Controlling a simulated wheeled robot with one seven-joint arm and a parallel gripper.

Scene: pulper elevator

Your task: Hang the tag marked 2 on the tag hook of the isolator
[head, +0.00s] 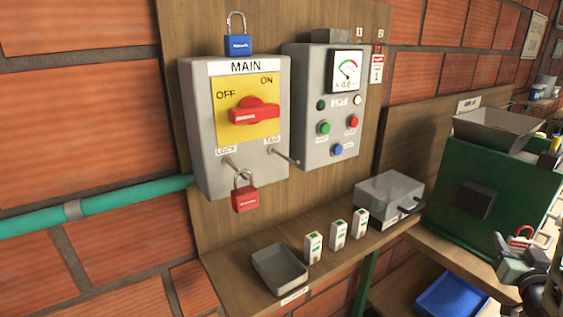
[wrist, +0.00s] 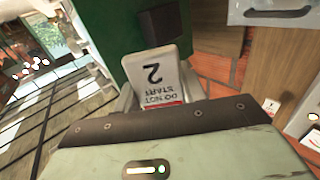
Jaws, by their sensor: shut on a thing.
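The tag marked 2 (wrist: 158,80) is white with "DO NOT START" and shows upside down in the wrist view, between my fingers. My gripper (head: 516,258) is shut on it at the lower right of the head view, in front of the green machine and well away from the isolator. A red loop shows above the fingers there. The isolator (head: 203,150) is the grey MAIN box at the left, with a red handle (head: 254,113) lying about level on a yellow plate. Its tag hook (head: 285,158) is a bare peg under the TAG label. A red padlock (head: 245,200) hangs at the LOCK peg.
A control box (head: 312,140) with a meter and buttons is right of the isolator. Another red-and-white tag (head: 377,68) hangs beside it. The shelf below holds a grey tray (head: 262,258), several small white blocks (head: 338,236) and a grey box (head: 390,192). A green machine (head: 470,225) stands right.

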